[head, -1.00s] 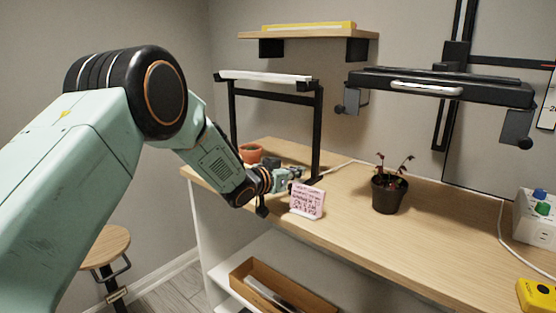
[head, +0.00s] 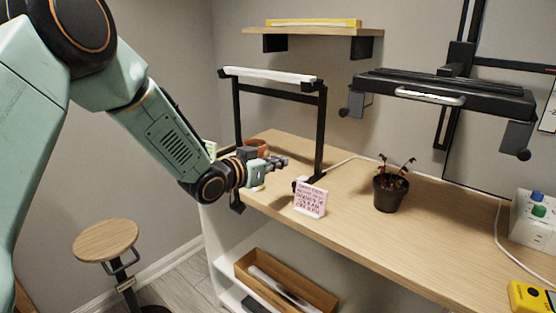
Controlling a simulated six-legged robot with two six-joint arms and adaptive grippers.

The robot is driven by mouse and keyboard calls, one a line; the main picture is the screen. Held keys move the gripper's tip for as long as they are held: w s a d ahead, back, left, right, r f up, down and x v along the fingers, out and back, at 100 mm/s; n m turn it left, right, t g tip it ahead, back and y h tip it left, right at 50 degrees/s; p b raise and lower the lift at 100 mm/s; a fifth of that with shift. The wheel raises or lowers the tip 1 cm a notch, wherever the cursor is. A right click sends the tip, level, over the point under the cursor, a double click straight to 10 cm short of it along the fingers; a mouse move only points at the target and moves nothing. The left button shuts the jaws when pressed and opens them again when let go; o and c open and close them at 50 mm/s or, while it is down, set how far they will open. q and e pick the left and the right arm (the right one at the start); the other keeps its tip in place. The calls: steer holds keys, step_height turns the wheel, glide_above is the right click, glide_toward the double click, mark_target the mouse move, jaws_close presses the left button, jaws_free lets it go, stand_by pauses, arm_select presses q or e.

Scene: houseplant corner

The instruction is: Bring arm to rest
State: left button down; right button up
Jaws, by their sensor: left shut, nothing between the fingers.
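My left arm comes in from the left in the head view. Its gripper (head: 276,162) is shut and empty, held over the left end of the wooden bench (head: 352,228). It appears in front of the terracotta pot (head: 257,146), which it partly hides. A pink note card (head: 311,199) in a white stand is just right of and below the gripper, apart from it in the picture. My right gripper is not in view.
A black pot with a small plant (head: 391,191) stands mid-bench. A black lamp frame (head: 321,130) rises behind the gripper. A stool (head: 106,241) stands at lower left. An open box (head: 286,283) sits on the lower shelf.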

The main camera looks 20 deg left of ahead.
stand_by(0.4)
arm_select(q)
steer(key=s+d+f+n+g+y, duration=0.1)
steer(key=s+f+n+g+y, duration=0.45)
steer(key=s+f, duration=1.55)
steer(key=s+f+g, duration=0.4)
steer(key=s+f, duration=0.2)
steer(key=s, duration=0.7)
steer(key=s+f+m+g, duration=0.1)
steer(key=s+f+g, duration=0.4)
steer(key=s, duration=0.9)
step_height(320, 180, down, 2)
steer(key=shift+d+f, duration=0.1)
steer(key=shift+d, duration=0.1)
